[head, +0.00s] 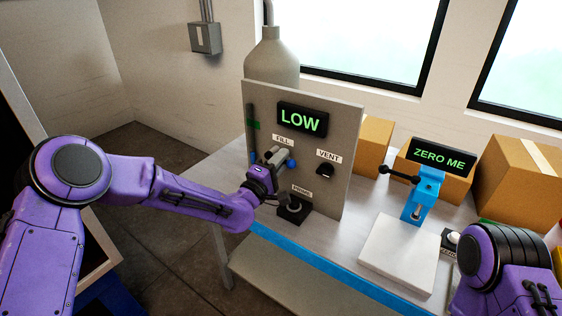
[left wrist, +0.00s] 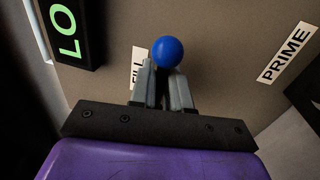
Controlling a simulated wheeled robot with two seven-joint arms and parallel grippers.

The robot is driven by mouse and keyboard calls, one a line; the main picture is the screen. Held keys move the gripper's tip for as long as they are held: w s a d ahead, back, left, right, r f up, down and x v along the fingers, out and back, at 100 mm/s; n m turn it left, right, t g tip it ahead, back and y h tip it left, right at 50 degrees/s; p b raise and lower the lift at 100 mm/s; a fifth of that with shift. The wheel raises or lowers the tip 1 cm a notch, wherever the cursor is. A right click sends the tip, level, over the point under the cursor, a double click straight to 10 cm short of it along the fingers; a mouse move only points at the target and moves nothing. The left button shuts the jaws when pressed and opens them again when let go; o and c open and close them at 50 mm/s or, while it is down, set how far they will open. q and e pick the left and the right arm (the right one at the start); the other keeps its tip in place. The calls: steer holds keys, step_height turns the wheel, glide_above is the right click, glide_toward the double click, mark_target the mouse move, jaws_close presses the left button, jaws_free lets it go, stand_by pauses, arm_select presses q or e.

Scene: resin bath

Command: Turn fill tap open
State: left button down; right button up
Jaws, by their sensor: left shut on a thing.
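The fill tap shows a round blue knob (head: 291,163) below the FILL label (head: 283,140) on the grey panel. My left gripper (head: 276,157) is at the tap, its fingers against the panel's front. In the left wrist view the blue knob (left wrist: 168,52) stands just past the tips of my left gripper (left wrist: 162,86), whose fingers are shut on the tap's lever. The lever itself is mostly hidden between the fingers. My right gripper is out of view; only part of my right arm shows at the lower right.
The panel (head: 354,140) carries a display reading LOW (head: 302,120), a black VENT knob (head: 326,171) and a PRIME control (head: 294,208). A blue stand (head: 424,190) with a ZERO ME display (head: 443,156) and a white slab (head: 400,252) stand to the right. Cardboard boxes (head: 518,180) are behind.

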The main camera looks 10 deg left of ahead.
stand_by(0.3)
arm_select(q)
steer(key=c, duration=1.3)
jaws_free()
steer(key=b+v, duration=0.3)
steer(key=v, duration=0.7)
steer(key=shift+s+a, duration=0.2)
